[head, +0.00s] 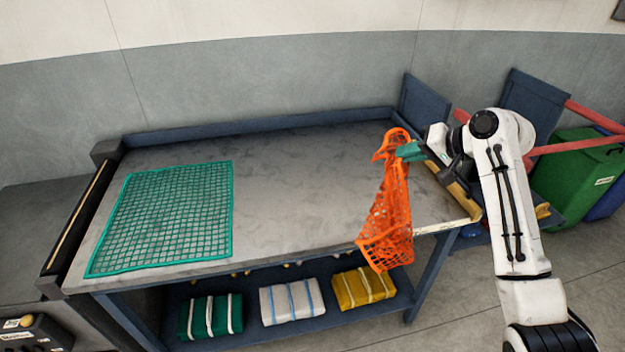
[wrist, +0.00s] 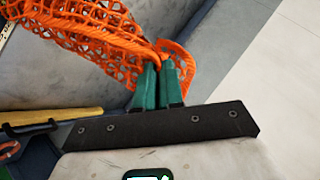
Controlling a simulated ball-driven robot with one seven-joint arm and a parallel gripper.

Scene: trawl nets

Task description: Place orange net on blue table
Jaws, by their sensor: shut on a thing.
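The orange net (head: 388,218) hangs bunched from my gripper (head: 410,151) at the right end of the blue-framed table (head: 290,165). Its lower end hangs at the table's front edge; I cannot tell whether it touches the top. In the wrist view, the green fingertips (wrist: 159,82) are shut on the orange net (wrist: 105,35), with its mesh spreading to the upper left. The table has a grey top and a raised blue back edge.
A green net (head: 170,215) lies flat on the table's left part. The middle of the top is clear. Several strapped bundles (head: 290,300) sit on the lower shelf. A green bin (head: 575,175) and red rails stand to the right.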

